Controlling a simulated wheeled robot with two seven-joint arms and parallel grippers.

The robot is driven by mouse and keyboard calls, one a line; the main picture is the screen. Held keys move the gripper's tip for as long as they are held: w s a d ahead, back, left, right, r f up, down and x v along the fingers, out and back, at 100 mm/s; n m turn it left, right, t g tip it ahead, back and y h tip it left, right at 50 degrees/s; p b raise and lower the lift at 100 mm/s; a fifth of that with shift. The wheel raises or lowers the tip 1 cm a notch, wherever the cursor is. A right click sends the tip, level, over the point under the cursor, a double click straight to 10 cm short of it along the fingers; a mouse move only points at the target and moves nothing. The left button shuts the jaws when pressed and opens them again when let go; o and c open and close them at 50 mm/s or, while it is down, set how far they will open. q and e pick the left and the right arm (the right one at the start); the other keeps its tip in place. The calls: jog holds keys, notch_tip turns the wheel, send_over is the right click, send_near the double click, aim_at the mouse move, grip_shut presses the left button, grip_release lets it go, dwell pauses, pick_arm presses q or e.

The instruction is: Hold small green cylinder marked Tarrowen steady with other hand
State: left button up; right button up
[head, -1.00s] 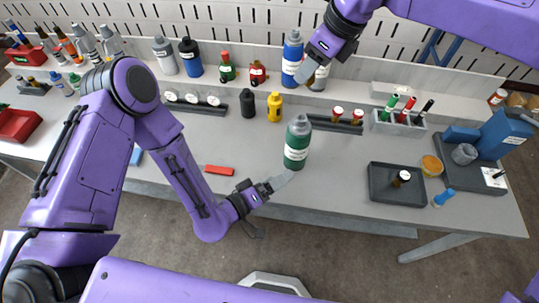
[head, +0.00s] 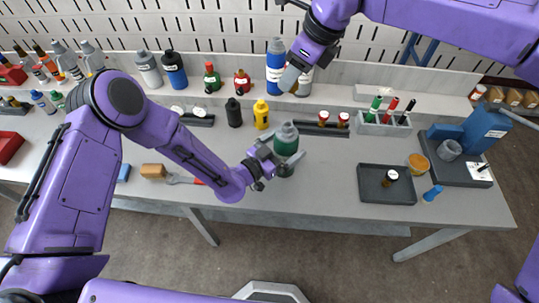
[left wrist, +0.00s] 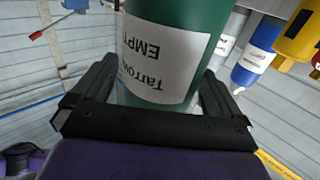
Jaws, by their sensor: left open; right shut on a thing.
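The small green cylinder (head: 286,147) with a grey cap stands upright near the table's front edge. In the left wrist view the green cylinder (left wrist: 178,25) fills the space between the fingers, and its white label reads "Tarrow… EMPTY" upside down. My left gripper (head: 279,160) is open, with one finger on each side of the cylinder; the fingers are not closed on it. My right gripper (head: 291,76) is at the back shelf, shut on what looks like a grey labelled bottle (head: 304,83); its fingers partly hide the contact.
A blue bottle (head: 275,62) stands close to my right gripper. Black (head: 233,113) and yellow (head: 261,114) bottles stand behind the green cylinder. A dark tray (head: 372,190) lies to the right, beside a marker holder (head: 383,123). The table between cylinder and tray is clear.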

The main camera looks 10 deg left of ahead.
pick_arm(q)
jog(key=shift+x, duration=1.1)
jog(key=c, duration=1.2)
jog(key=o, duration=0.5)
jog(key=c, duration=0.4)
jog(key=shift+o, duration=0.2)
pick_arm(e)
notch_tip(320, 180, down, 8)
jog(key=shift+a+r, duration=0.15)
jog(key=shift+r, duration=0.05)
